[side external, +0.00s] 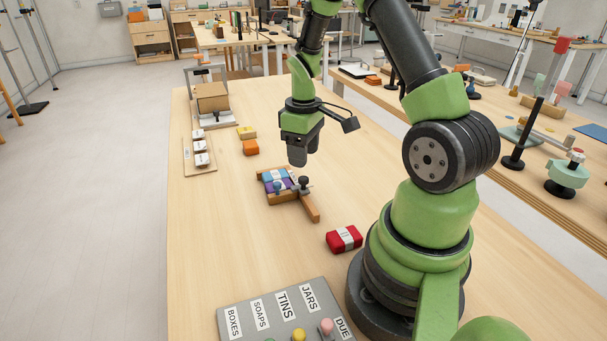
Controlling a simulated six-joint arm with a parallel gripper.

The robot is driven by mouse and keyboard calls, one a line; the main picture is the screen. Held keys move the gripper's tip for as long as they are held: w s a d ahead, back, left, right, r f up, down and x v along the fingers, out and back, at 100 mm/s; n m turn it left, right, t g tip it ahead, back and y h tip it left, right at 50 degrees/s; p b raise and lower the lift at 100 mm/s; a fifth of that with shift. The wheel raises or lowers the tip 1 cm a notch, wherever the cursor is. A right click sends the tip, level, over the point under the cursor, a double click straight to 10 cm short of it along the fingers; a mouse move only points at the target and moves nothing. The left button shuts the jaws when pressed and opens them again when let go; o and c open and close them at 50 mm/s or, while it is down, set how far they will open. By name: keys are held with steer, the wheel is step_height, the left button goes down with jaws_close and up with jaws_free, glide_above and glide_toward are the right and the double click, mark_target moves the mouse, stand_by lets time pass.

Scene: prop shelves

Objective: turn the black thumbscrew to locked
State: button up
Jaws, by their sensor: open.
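The black thumbscrew (304,181) stands on a wooden frame (311,208) in the middle of the table. Its knob is small here, and I cannot tell its turn position. The frame is angled and holds blue (272,174) and purple (271,186) blocks. A blue knob (277,187) stands at the frame's left front. My gripper (297,160) points down above and behind the thumbscrew, apart from it. It is open and appears empty; the gap between its fingers is hard to see from this side.
A red packet with a white band (345,239) lies right of the frame, near my base. A grey labelled panel (265,302) is at the front. The left front table is clear.

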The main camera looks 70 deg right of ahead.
mark_target(303, 178)
step_height(303, 178, down, 6)
steer(key=shift+f, duration=0.1)
steer(key=c, duration=0.9)
